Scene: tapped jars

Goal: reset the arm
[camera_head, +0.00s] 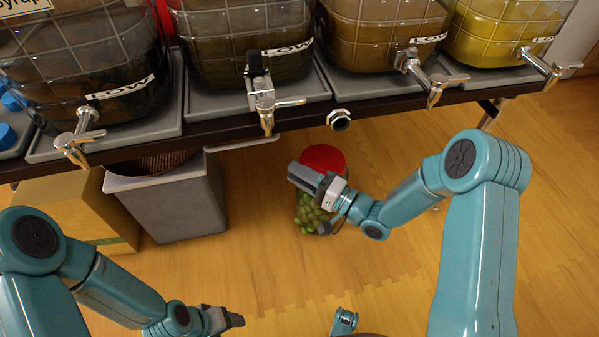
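My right arm comes in from the right, and its gripper (312,180) is in the middle of the view, below the table edge.
Several large tapped jars stand on grey trays on the table (235,115), with metal taps (266,105) over its front edge. A grey bin (172,204) and a cardboard box (70,205) stand below at the left. The wooden floor (270,270) is mostly clear.

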